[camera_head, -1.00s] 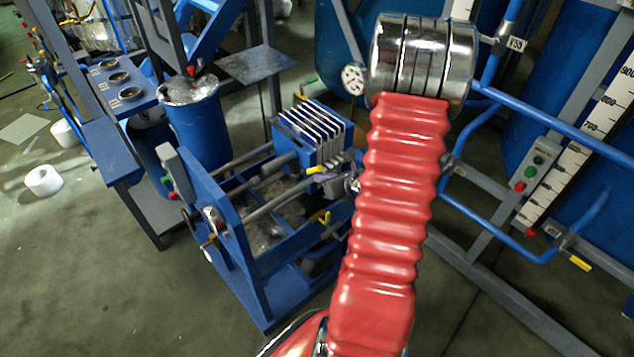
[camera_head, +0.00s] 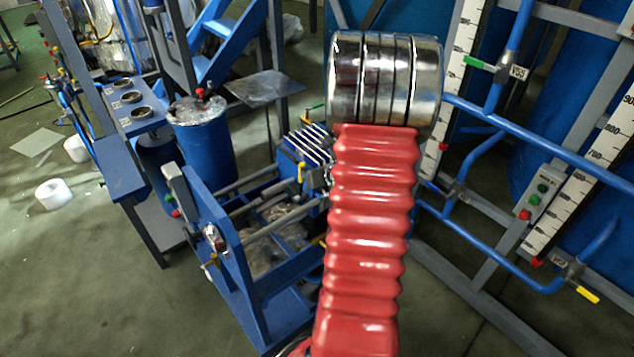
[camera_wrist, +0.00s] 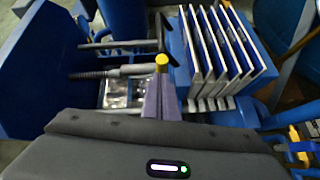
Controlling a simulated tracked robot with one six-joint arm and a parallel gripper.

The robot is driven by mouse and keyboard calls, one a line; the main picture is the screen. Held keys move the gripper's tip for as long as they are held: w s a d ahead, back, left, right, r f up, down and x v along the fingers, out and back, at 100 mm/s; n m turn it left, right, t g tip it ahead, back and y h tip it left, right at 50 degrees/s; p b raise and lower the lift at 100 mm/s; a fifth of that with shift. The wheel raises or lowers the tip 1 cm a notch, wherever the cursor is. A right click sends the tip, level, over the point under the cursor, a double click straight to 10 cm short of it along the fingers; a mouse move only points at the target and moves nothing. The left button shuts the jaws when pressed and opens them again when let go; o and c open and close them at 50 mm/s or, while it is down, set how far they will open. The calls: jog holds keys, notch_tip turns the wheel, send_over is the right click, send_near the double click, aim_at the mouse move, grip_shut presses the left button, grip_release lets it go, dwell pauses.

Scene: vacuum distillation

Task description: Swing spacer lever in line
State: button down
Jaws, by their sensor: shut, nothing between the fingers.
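The blue filter-press-like frame (camera_head: 225,250) stands left of my arm in the head view, with a pack of white-edged plates (camera_head: 308,145) at its far end. A short yellow-handled lever (camera_head: 301,171) sits upright beside the plates; I take it to be the spacer lever. In the wrist view a yellow round end (camera_wrist: 162,60) on a dark bar shows left of the plates (camera_wrist: 222,50). My gripper (camera_wrist: 161,85) is shut and empty, its tips right at that yellow end; touching or apart, I cannot tell. In the head view my arm hides the gripper.
Horizontal rods (camera_wrist: 110,72) cross the frame left of my gripper. A second yellow handle (camera_wrist: 294,134) is at the right in the wrist view. Blue pipes with valves (camera_head: 500,120) stand right of my arm; a blue drum (camera_head: 203,140) stands behind the frame.

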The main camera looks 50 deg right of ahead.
jog(key=shift+w+d+r, duration=0.1)
jog(key=shift+w+r, duration=0.05)
jog(key=shift+w, duration=0.3)
jog(key=shift+w+d+r, duration=0.1)
jog(key=shift+w+r, duration=0.05)
jog(key=shift+w, duration=0.3)
jog(key=shift+s+a, duration=0.1)
jog(key=s+a+r, duration=0.2)
jog(key=s+r, duration=0.3)
jog(key=r, duration=0.4)
jog(key=shift+s+a+r, duration=0.15)
jog(key=shift+s+r, duration=0.1)
jog(key=shift+r, duration=0.1)
